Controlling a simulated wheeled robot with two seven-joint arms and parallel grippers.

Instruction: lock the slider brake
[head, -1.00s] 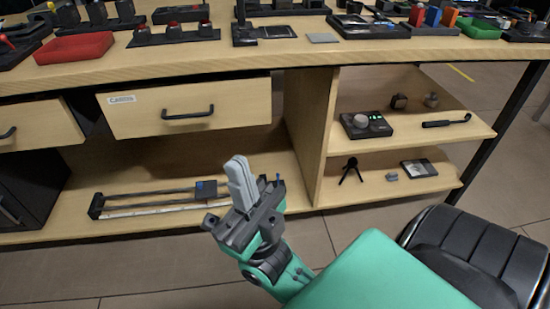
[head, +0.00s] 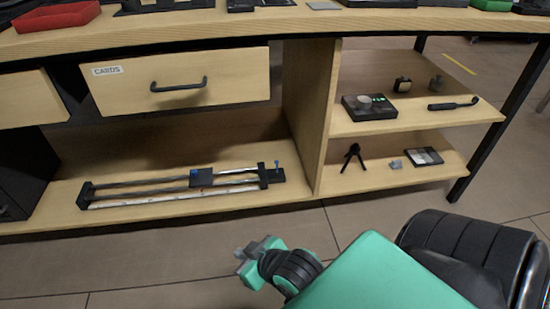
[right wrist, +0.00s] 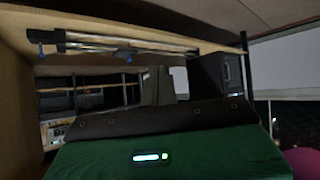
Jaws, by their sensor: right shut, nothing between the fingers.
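The camera slider (head: 140,187) lies on the lower shelf: two metal rails between black end blocks. A dark carriage (head: 201,178) with a small blue part sits right of the rails' middle. A blue knob (head: 277,164) stands upright at the right end block. Whether it is locked cannot be told. My right gripper (head: 243,256) is below and in front of the shelf, apart from the slider. Its shut, empty fingers show in the right wrist view (right wrist: 158,86), where the slider (right wrist: 130,44) appears upside down at the top. My left gripper is not in view.
A drawer marked CARDS (head: 180,85) hangs above the slider. An upright panel (head: 307,120) divides it from the right shelves, which hold a small device with a dial (head: 368,106) and a small tripod (head: 352,157). The floor before the shelf is clear.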

